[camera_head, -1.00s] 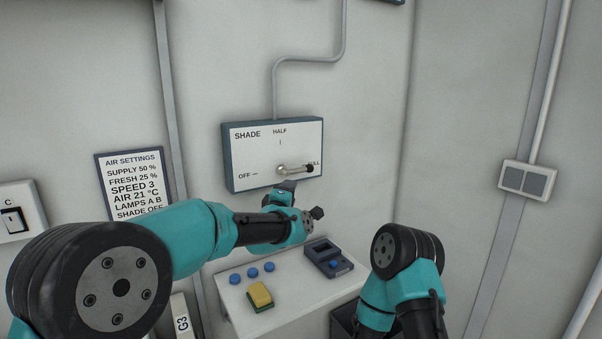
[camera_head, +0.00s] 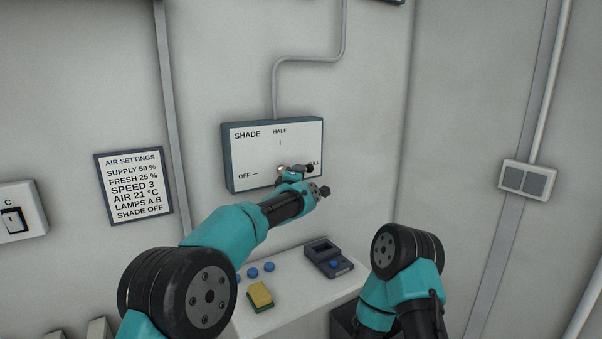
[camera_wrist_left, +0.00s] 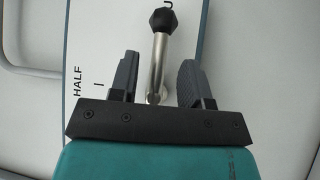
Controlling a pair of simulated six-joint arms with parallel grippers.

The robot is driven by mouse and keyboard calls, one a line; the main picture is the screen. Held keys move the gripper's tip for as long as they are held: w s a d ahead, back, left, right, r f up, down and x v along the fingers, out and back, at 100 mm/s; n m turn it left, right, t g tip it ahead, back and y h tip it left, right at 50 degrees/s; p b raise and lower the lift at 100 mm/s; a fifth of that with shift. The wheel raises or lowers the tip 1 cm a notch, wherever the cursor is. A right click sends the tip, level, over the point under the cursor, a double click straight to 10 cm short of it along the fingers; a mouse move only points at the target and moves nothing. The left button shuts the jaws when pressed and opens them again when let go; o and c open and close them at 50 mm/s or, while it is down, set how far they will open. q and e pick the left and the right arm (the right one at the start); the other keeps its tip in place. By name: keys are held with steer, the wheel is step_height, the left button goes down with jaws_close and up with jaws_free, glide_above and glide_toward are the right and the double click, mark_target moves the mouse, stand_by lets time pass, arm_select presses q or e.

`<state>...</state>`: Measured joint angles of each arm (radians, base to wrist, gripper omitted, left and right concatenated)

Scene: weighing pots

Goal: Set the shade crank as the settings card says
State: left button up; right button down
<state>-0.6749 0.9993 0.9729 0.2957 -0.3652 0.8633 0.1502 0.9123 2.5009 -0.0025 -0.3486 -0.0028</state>
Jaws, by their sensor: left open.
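The settings card (camera_head: 134,184) on the wall at left reads "SHADE OFF" in its bottom line. The shade box (camera_head: 250,160) carries the marks OFF, HALF and FULL. The shade crank (camera_head: 309,168) points right to the FULL mark and is partly hidden by my left gripper (camera_head: 289,171). In the left wrist view, the crank's metal arm and black knob (camera_wrist_left: 163,21) show, with the arm between the two open fingers of my left gripper (camera_wrist_left: 155,78) and a gap on each side. My right arm shows at lower right, but its gripper is out of view.
A wall switch (camera_head: 15,220) is at far left.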

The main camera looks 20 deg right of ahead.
arm_select(q)
steer(key=shift+x, duration=1.75)
jaws_close()
